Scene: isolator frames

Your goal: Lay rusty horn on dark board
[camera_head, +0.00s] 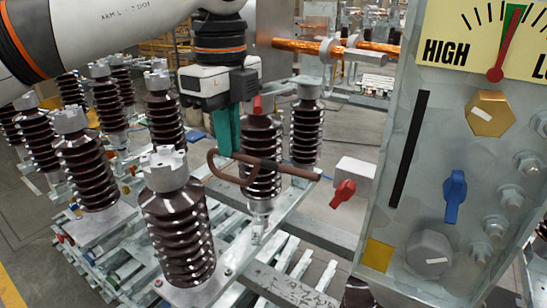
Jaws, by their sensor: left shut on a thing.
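The rusty horn (287,168) is a brown rod with a curved hook at its left end. My left gripper (229,150) has teal fingers pointing down and is shut on the horn near the hook. The horn is held up in front of a brown ribbed insulator (262,135), its straight end reaching right. A dark grey board (290,287) lies low at the bottom centre, below the horn and apart from it; I take it for the dark board. My right gripper is not in view.
Several brown ribbed insulators with grey caps stand at left; the nearest (178,235) is just left of and below the horn. A grey panel (395,215) with dial, knobs and bolts fills the right. A red handle (343,193) is close to the horn's right end.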

